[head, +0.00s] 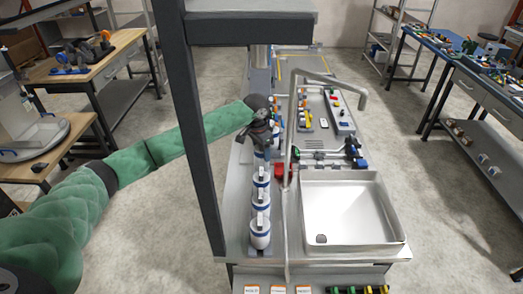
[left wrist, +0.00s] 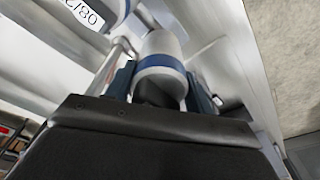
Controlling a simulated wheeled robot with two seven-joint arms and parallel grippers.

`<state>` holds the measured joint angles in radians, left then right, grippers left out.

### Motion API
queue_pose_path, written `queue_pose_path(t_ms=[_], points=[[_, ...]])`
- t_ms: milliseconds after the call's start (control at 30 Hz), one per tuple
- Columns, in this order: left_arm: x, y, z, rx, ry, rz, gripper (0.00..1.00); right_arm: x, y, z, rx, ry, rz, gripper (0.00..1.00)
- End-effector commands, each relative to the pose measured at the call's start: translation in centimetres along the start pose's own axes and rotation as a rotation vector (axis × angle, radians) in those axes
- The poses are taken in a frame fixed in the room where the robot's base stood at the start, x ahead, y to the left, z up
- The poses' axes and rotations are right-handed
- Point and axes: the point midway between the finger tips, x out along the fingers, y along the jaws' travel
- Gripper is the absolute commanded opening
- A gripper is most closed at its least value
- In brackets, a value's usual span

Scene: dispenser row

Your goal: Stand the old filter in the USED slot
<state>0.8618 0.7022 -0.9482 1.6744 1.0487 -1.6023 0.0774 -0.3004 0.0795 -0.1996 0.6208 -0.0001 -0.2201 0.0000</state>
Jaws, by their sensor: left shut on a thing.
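My left gripper (head: 262,132) is at the far end of a row of white filter-like cylinders with blue bands on the counter. In the left wrist view a white filter with a blue band (left wrist: 162,62) sits between its fingers, and the gripper is shut on it. The frames do not show whether this is the old filter. In the head view the gripper and arm largely hide it. Three filters (head: 260,232) stand upright in the nearer part of the row. I cannot make out the USED slot. My right gripper is not in view.
A grey post (head: 198,130) stands left of the row. A tall bent faucet (head: 293,110) rises right of it, beside a white sink (head: 350,215). A red object (head: 283,170) lies near the faucet base. Small labels (head: 277,290) at the front edge are unreadable.

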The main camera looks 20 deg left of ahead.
Motion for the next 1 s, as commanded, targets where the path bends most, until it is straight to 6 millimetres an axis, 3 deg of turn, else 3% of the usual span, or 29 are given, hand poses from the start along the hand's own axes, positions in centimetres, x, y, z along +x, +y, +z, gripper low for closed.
queue_pose_path(t_ms=[1000], points=[[0.20, 0.04, 0.10, 0.000, 0.000, 0.000, 0.24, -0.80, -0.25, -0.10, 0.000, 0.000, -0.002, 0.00]])
